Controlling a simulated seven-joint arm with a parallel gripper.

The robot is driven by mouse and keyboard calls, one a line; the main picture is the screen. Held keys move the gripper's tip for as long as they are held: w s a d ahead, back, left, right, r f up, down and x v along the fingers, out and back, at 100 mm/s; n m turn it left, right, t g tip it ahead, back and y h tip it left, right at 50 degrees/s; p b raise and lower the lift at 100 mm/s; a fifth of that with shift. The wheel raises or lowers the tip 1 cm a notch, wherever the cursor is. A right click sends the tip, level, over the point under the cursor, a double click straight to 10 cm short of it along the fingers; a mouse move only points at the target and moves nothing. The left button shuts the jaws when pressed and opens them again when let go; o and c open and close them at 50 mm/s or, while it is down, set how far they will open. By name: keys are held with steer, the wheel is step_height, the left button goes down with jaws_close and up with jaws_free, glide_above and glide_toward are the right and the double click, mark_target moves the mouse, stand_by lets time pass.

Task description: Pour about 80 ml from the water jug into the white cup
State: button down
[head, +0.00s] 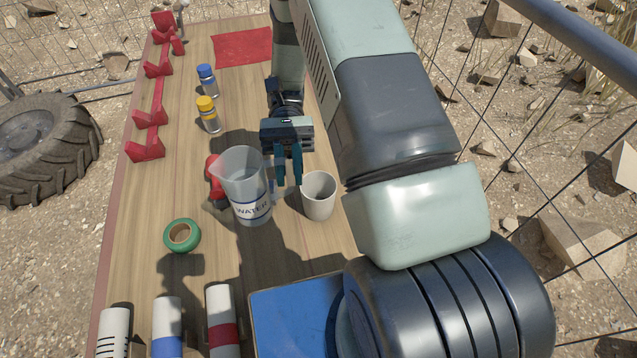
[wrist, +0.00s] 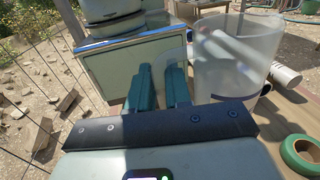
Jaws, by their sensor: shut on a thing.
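The water jug (head: 243,184) is a clear, tall container with a "WATER" label, near the middle of the table. It looks about upright; I cannot tell whether its base touches the table. My gripper (head: 289,174) is shut on the jug's clear handle, at the jug's right side. The wrist view shows the jug (wrist: 232,62) close beside the dark green fingers (wrist: 160,87). The water level is not clear. The white cup (head: 318,197) stands upright just right of my fingers, apart from the jug. Its inside looks empty. I cannot make it out in the wrist view.
A red object (head: 214,182) lies behind the jug, partly hidden. A green tape roll (head: 181,236) is at front left. Blue-capped (head: 207,82) and yellow-capped (head: 208,116) bottles stand farther back, beside a red rack (head: 150,118). Several banded cylinders (head: 167,322) are at the front.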

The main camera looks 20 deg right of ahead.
steer(key=w+d+f+n+t+h, duration=0.15)
steer(key=w+n+t+h, duration=0.25)
steer(key=n+h, duration=0.4)
steer(key=w+d+f+n+t+h, duration=0.1)
steer(key=w+d+n+t+h, duration=0.3)
steer(key=h, duration=0.6)
steer(key=w+a+f+n+t+h, duration=0.1)
steer(key=w+a+f+n+t, duration=0.2)
steer(key=w+a+n+t, duration=0.8)
steer(key=w+n+t, duration=0.1)
steer(key=w+t, duration=0.2)
steer(key=t, duration=0.3)
steer(key=shift+w+a+f+n, duration=0.3)
steer(key=shift+a+f, duration=0.05)
steer(key=shift+a, duration=0.05)
steer(key=shift+s, duration=0.1)
